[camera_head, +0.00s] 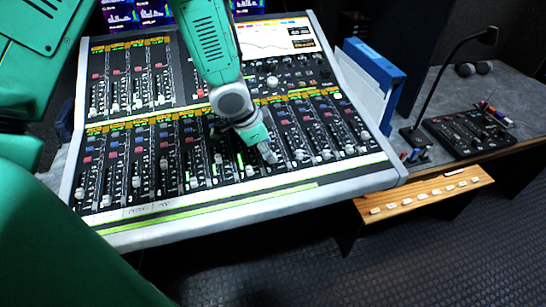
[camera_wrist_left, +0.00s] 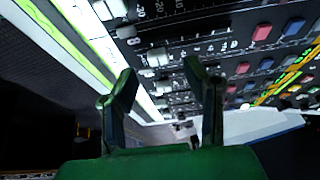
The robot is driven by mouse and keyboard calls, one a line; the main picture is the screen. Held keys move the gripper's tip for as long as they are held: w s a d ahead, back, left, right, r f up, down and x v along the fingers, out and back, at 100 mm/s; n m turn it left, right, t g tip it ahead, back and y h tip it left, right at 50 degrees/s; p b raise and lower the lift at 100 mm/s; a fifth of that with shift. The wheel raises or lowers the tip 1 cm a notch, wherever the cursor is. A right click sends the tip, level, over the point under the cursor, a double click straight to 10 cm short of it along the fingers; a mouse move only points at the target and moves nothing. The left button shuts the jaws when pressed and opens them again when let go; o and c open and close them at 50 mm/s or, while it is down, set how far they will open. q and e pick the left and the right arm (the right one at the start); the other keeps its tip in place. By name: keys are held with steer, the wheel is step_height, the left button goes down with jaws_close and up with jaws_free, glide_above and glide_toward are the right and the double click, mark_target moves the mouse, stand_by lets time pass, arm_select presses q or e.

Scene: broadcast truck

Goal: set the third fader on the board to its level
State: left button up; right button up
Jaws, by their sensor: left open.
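The board (camera_head: 240,198) is a tilted mixing console with a grey frame, a lower row of several faders and a shorter upper row at left. A fader cap (camera_head: 136,182) stands third from the left in the lower row; I cannot tell for certain that it is the task's third fader. My left gripper (camera_head: 268,152) is over the lower row, right of its middle, and hides part of it. In the left wrist view the left gripper (camera_wrist_left: 160,68) has its fingers apart, with pale fader caps (camera_wrist_left: 158,56) beyond and between them. Contact cannot be told. My right gripper is not in view.
A blue binder (camera_head: 374,68) stands right of the board. A gooseneck lamp (camera_head: 445,75) and a black button panel (camera_head: 468,132) are on the desk at right. A wooden ledge (camera_head: 425,194) with small white keys projects below. The dark floor is clear at lower right.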

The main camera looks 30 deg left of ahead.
arm_select(q)
steer(key=shift+x, duration=1.95)
steer(key=shift+d+r, duration=0.1)
jaws_close()
steer(key=shift+s+d+p, duration=0.2)
steer(key=shift+s+p, duration=0.05)
steer(key=shift+p, duration=0.05)
jaws_free()
